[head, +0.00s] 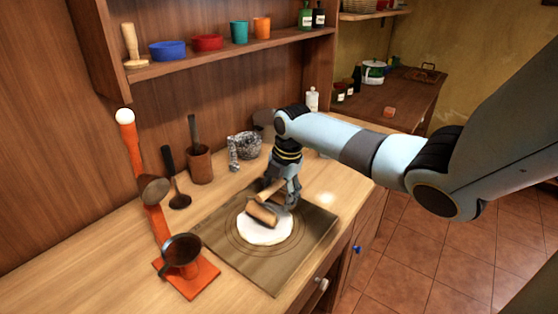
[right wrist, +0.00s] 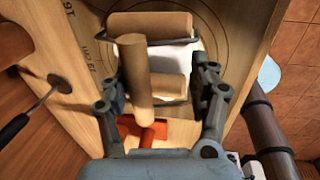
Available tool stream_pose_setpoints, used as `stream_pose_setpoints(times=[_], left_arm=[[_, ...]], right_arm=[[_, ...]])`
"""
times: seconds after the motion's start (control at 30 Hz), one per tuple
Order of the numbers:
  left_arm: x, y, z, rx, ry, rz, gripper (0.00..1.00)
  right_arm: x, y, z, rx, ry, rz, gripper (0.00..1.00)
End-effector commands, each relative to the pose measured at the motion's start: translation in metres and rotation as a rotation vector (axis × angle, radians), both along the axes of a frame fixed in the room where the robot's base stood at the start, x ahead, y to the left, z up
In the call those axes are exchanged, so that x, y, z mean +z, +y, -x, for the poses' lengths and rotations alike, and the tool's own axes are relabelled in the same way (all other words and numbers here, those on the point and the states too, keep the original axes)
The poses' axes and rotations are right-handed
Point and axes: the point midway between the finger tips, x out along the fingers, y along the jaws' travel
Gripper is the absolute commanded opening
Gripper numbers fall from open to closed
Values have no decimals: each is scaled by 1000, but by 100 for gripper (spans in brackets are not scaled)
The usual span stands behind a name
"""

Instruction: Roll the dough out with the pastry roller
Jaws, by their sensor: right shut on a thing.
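The pastry roller (head: 262,214) is wooden. The right wrist view shows its wide roller (right wrist: 150,25), a narrower roller (right wrist: 172,88) and an upright handle (right wrist: 135,65). My right gripper (head: 283,190) is shut on its handle, above the dough. The dough (head: 264,233) is a flat, pale round on the pastry board (head: 225,252), within the board's drawn circles; it also shows in the right wrist view (right wrist: 175,55). The roller hides the dough's far part. Whether the roller touches the dough is hard to tell. My left gripper is not in view.
An orange stand with ladles (head: 188,275) stands left of the board. A dark ladle (head: 178,190), a wooden utensil pot (head: 200,165) and a grey mortar (head: 247,145) stand behind it. A shelf (head: 170,68) with bowls and cups hangs above.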

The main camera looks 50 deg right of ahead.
Motion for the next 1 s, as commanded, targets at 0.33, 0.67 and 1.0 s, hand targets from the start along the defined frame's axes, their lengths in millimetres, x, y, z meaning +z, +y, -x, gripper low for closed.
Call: stream_pose_setpoints(times=[0.33,0.67,1.0], left_arm=[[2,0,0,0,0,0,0],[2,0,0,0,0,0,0],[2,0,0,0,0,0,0]], right_arm=[[39,-1,-1,2,-2,2,22],[50,0,0,0,0,1,22],[50,0,0,1,-1,1,22]])
